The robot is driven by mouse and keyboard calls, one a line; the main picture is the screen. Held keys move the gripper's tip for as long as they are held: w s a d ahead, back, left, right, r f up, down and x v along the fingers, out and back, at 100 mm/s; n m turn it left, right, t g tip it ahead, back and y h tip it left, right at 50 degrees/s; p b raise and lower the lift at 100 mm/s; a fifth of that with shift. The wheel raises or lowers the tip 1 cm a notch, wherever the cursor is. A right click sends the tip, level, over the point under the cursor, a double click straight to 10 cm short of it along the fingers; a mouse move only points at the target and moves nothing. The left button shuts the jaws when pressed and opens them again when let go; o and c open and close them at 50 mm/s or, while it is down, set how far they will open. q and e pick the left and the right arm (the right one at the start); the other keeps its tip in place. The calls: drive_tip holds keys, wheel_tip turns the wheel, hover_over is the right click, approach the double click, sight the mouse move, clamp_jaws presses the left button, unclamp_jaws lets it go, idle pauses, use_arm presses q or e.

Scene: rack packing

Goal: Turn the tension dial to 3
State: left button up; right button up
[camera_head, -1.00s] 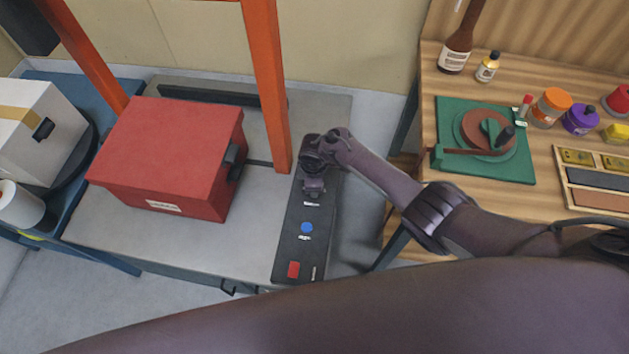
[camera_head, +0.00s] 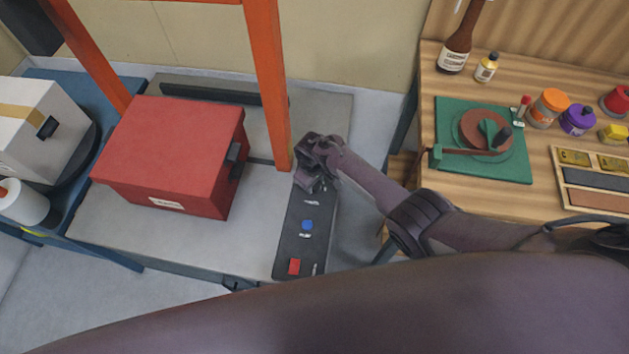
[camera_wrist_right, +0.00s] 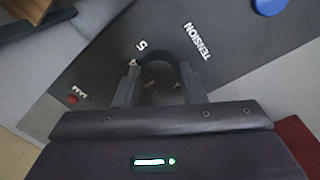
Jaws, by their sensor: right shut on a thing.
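The tension dial (camera_wrist_right: 158,72) is a dark round knob on the black control panel (camera_wrist_right: 225,60), beside the white word TENSION and the numbers 4 and 5. My right gripper (camera_wrist_right: 158,80) is shut on it, one finger on each side. Which number the dial points to cannot be made out. In the head view the right gripper (camera_head: 309,182) is over the far end of the black panel (camera_head: 291,245) and hides the dial. My left gripper is not in view.
The panel also has a blue button (camera_head: 307,225) and a red switch (camera_head: 294,267). A red box (camera_head: 170,150) sits left of the panel, by an orange post (camera_head: 267,85). A wooden workbench (camera_head: 432,100) with bottles and jars stands at right.

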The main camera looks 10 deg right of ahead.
idle(0.5)
drive_tip(key=o, duration=1)
drive_tip(key=shift+r, duration=0.1)
drive_tip(key=r, duration=0.2)
drive_tip(key=r+p, duration=0.1)
drive_tip(key=r, duration=0.1)
drive_tip(key=r+p, duration=0.1)
drive_tip(key=r, duration=0.1)
drive_tip(key=shift+s+a+r, duration=0.1)
drive_tip(key=shift+a+r, duration=0.1)
drive_tip(key=shift+a, duration=0.05)
drive_tip(key=shift+r, duration=0.6)
